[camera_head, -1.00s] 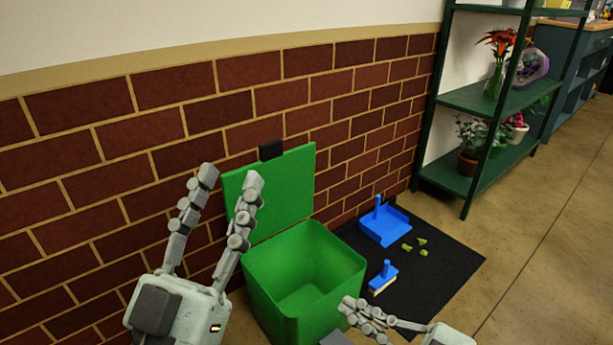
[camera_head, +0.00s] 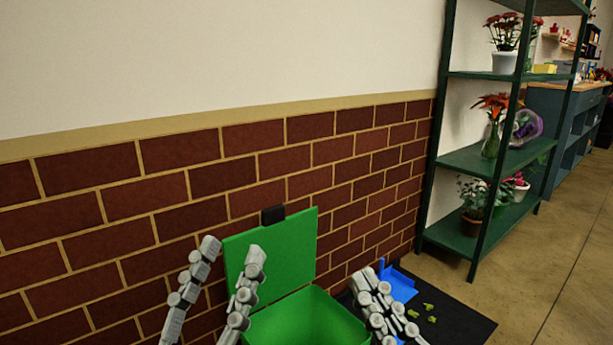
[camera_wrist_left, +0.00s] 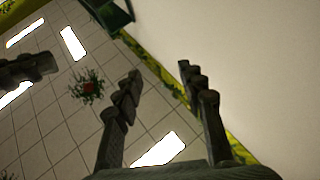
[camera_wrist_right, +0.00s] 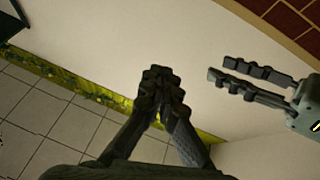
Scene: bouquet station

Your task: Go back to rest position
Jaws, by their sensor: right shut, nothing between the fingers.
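My left gripper (camera_head: 232,250) is open and empty, fingers pointing up, in front of the green bin's raised lid in the head view. Its parted fingers also show in the left wrist view (camera_wrist_left: 159,70), and from the side in the right wrist view (camera_wrist_right: 221,70). My right gripper (camera_head: 368,278) is shut and empty, to the right of the left one, overlapping the bin's right edge and the blue dustpan in the picture. Its fingers meet in the right wrist view (camera_wrist_right: 158,74).
The green bin (camera_head: 270,325) stands open by the brick wall (camera_head: 180,190). Beside it, a blue dustpan (camera_head: 402,288) and green scraps (camera_head: 432,319) lie on a black mat (camera_head: 465,325). A green shelf (camera_head: 478,160) with plants stands at the right. Floor at the right is clear.

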